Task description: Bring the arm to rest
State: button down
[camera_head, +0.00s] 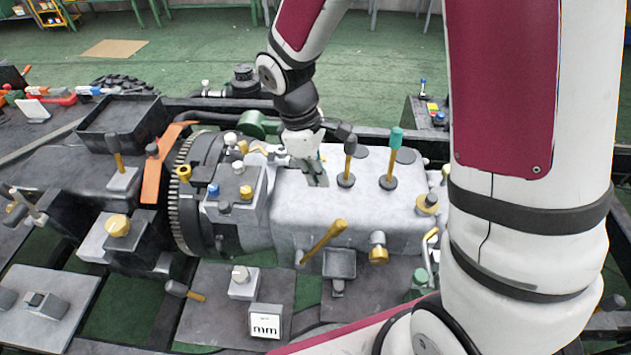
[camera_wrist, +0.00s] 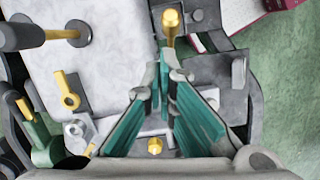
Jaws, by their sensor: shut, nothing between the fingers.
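My gripper (camera_head: 317,180) is over the light grey gearbox housing (camera_head: 290,215) near the middle of the head view, pointing down. In the wrist view its teal-padded fingers (camera_wrist: 163,72) come together at the tips, with nothing held between them. I cannot tell how far the tips are above the surface below. My white and dark red arm fills the right of the head view and hides part of the machinery there.
Close right of the gripper stand a dark-knobbed lever (camera_head: 348,160) and a teal-topped lever (camera_head: 393,158). A toothed ring (camera_head: 183,200) and small colored knobs are at its left. Open green floor (camera_head: 200,60) lies behind.

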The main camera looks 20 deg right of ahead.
dwell(0.5)
jog(key=s+d+r+m+t+y, duration=0.1)
jog(key=s+r+m, duration=0.4)
jog(key=r, duration=0.6)
jog(key=s+d+r+m+t+y, duration=0.1)
jog(key=s+d+r+m+t, duration=0.2)
jog(key=s+r, duration=0.6)
notch_tip(320, 180, up, 3)
jog(key=m+t, duration=0.2)
jog(key=m, duration=0.1)
jog(key=shift+s+f+t, duration=0.15)
jog(key=shift+s+t, duration=0.2)
jog(key=shift+t, duration=0.05)
jog(key=shift+d, duration=0.2)
